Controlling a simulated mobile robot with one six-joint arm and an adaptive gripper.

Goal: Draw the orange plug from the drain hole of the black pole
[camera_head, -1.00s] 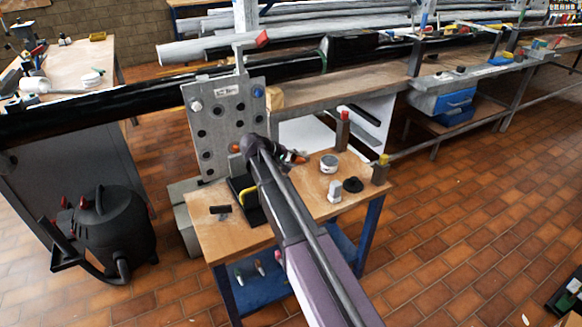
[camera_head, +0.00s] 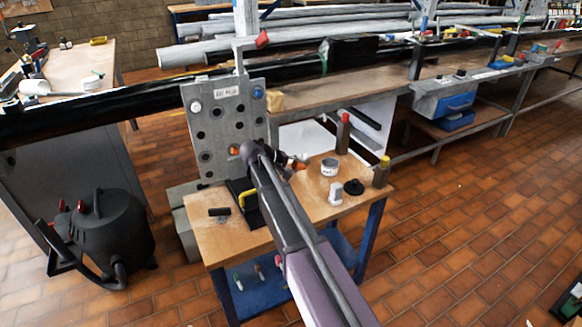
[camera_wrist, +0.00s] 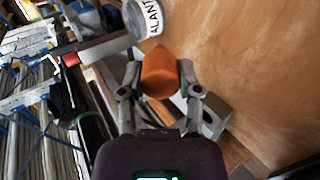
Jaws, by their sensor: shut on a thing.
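My gripper (camera_wrist: 160,85) is shut on the orange plug (camera_wrist: 160,70), one finger on each side of it, in the wrist view. In the head view the gripper (camera_head: 290,161) is small and partly hidden by my arm, with a bit of orange at its tip. The black pole (camera_head: 110,102) runs across the back behind the grey hole plate. The held plug is apart from the pole. The drain hole cannot be made out. A second orange spot (camera_head: 234,150) shows against the plate; I cannot tell what it is.
The grey plate (camera_head: 222,125) stands behind the small wooden table (camera_head: 235,240). A labelled can (camera_head: 330,166), a white block (camera_head: 336,193), a black disc (camera_head: 354,187) and a yellow-handled black holder (camera_head: 245,205) stand on the table. A black vacuum (camera_head: 105,235) is at left.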

